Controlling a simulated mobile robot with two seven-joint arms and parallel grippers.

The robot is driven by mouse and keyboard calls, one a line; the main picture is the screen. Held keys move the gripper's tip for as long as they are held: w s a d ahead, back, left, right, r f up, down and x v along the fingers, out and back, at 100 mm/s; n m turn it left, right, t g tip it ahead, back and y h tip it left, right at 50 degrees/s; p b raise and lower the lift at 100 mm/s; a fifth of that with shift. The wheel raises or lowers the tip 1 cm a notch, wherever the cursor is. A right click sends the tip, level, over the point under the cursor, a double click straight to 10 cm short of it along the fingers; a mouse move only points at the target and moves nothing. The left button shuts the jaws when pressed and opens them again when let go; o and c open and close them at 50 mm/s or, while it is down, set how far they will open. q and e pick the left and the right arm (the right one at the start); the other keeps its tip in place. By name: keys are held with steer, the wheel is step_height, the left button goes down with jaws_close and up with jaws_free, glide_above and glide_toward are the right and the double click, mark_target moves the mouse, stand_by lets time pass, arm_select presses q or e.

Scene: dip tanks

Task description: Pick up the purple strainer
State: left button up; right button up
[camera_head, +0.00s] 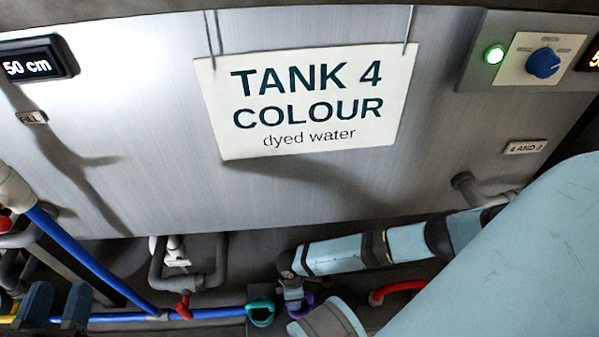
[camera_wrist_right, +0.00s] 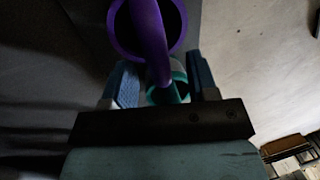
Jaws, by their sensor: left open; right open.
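The purple strainer (camera_wrist_right: 151,45) is close in front of my right gripper (camera_wrist_right: 162,76) in the right wrist view. Its round rim is at the top and a thick purple bar runs down between the two blue fingers. The fingers are apart, and I cannot tell whether either touches it. In the head view only a small purple part (camera_head: 304,303) shows, by the end of my right arm, which hides the rest. My left gripper (camera_head: 57,303) is open and empty at the lower left, far from the strainer.
A teal ring-shaped thing (camera_head: 260,318) is beside the purple part; teal also shows behind the purple bar in the wrist view (camera_wrist_right: 182,88). Blue pipes (camera_head: 85,258), grey pipes (camera_head: 193,283) and a red hose (camera_head: 398,287) run below the metal tank front (camera_head: 140,110), which carries a sign (camera_head: 310,105).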

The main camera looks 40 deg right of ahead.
jaws_close()
stand_by(0.3)
